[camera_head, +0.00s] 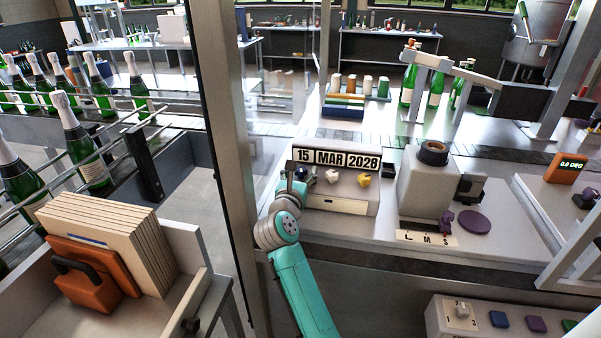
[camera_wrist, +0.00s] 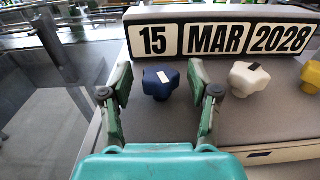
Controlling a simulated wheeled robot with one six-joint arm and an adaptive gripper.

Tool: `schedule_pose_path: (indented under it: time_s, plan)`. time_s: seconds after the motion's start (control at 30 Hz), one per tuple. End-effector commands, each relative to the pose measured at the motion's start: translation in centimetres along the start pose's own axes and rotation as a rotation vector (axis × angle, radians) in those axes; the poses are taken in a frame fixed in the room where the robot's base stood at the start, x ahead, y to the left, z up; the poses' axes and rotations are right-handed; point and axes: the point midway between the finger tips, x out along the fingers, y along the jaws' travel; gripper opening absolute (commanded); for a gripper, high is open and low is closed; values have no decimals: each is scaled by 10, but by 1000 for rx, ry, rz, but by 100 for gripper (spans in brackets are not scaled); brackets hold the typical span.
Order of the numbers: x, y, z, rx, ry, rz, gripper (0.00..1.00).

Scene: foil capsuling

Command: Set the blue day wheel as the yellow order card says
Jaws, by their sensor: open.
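The blue day wheel (camera_wrist: 160,82) is a lobed knob with a white mark, below the "15" window (camera_wrist: 155,40) in the wrist view. My gripper (camera_wrist: 163,95) is open, with one finger on each side of the blue wheel and a visible gap to it. In the head view my gripper (camera_head: 291,191) is at the left end of the date box (camera_head: 340,207) and largely hides the blue wheel. The display reads 15 MAR 2028 in the head view (camera_head: 336,159). I cannot make out a yellow order card in either view.
A white wheel (camera_wrist: 248,78) and a yellow wheel (camera_wrist: 312,76) sit to the right of the blue one. A glass panel and post (camera_head: 232,150) stand close left of my arm. A grey machine (camera_head: 425,185) stands to the right of the date box.

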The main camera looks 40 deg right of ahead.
Motion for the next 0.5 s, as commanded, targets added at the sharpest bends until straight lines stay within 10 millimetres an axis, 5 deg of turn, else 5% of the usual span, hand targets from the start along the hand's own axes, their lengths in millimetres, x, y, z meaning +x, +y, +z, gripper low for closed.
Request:
schedule_pose_path:
  time_s: [0.13, 0.37, 0.5]
  plan:
    - [0, 0, 0, 0, 0, 0, 56]
    - [0, 0, 0, 0, 0, 0, 0]
    - [0, 0, 0, 0, 1, -7, 0]
